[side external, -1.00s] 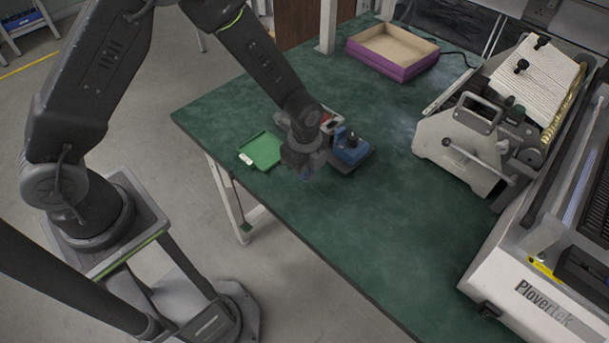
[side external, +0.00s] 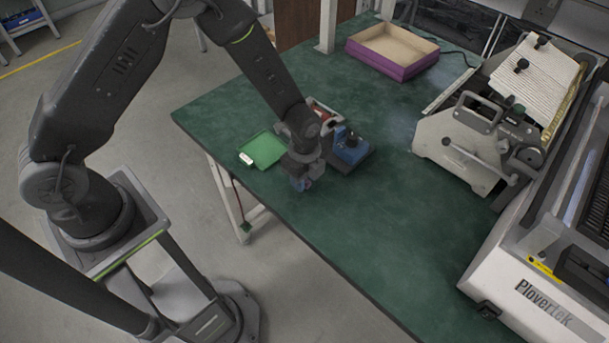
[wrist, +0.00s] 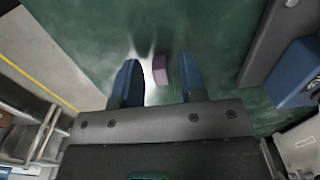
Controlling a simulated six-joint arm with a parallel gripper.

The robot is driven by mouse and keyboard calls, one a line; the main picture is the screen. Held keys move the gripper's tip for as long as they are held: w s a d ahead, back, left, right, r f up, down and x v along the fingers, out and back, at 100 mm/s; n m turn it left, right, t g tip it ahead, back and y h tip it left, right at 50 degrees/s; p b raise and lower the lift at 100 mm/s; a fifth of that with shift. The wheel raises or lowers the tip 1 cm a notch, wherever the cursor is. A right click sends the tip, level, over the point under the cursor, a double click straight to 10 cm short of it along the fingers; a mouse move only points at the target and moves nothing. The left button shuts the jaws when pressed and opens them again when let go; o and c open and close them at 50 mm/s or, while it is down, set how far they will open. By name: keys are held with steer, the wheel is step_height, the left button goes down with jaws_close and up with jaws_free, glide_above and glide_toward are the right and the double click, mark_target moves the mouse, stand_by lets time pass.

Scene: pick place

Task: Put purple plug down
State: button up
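The purple plug (wrist: 161,70) is a small purple block between the two blue fingers of my gripper (wrist: 158,80) in the wrist view. A pale gap shows between it and the left finger; it lies close to the right finger, and I cannot tell whether they touch. The fingers stand apart, wider than the plug. In the side view my gripper (side external: 303,184) points down low over the near edge of the green table (side external: 350,225). The plug is mostly hidden there, and whether it rests on the table is unclear.
A blue device on a dark base (side external: 351,148) stands just right of my gripper. A green tray (side external: 264,149) lies to the left. A purple-sided box (side external: 392,67) is at the back, and a grey machine (side external: 455,145) is at the right. The table's front middle is clear.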

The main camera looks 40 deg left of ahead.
steer(key=shift+r, duration=0.1)
steer(key=s+a+r+n+t, duration=0.1)
steer(key=s+a+r+n, duration=0.15)
steer(key=r, duration=0.65)
steer(key=s+a+r+n+t, duration=0.1)
steer(key=s+r+n, duration=0.15)
steer(key=r, duration=0.55)
steer(key=s+a+r+n+t, duration=0.1)
steer(key=r+n, duration=0.2)
steer(key=r, duration=0.6)
steer(key=s+a+r+n+t, duration=0.1)
steer(key=s+a+r+n, duration=0.1)
steer(key=s+n, duration=0.3)
steer(key=s+a+r+n+t, duration=0.1)
steer(key=s+a+r+n, duration=0.1)
steer(key=s+r+n, duration=0.2)
steer(key=s+n, duration=0.1)
steer(key=s, duration=0.2)
steer(key=shift+s+r+t, duration=0.3)
steer(key=shift+s, duration=0.05)
stand_by(0.3)
